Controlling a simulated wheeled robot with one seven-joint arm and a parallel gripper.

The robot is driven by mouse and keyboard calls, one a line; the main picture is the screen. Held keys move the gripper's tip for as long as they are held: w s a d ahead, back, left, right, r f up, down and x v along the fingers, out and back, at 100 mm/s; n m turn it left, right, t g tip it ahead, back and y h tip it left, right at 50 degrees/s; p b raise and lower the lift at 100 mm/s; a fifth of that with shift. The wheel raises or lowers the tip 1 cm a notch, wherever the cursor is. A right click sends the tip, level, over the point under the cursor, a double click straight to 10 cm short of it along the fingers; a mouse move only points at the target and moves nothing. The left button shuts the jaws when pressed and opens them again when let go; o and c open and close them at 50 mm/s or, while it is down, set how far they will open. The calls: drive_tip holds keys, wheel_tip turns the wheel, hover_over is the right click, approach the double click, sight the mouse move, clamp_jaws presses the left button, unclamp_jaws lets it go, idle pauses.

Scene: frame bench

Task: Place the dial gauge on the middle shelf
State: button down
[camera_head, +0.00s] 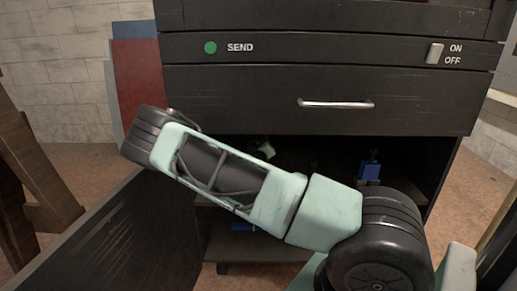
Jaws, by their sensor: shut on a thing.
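My arm crosses the middle of the view and covers much of the open cabinet. A small pale green piece shows above the arm inside the cabinet and may be part of my wrist; my gripper's fingers are hidden. I cannot make out the dial gauge. The middle shelf is mostly hidden behind my arm, in the dark opening under the drawer.
A small blue object (370,167) stands inside the cabinet at right. Another blue object (243,226) lies low on the left. The drawer (240,100) above is shut. An open door panel (135,240) stands at lower left.

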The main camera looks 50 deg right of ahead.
drive_tip(key=shift+r, duration=0.1)
drive_tip(key=shift+c, duration=2.2)
unclamp_jaws()
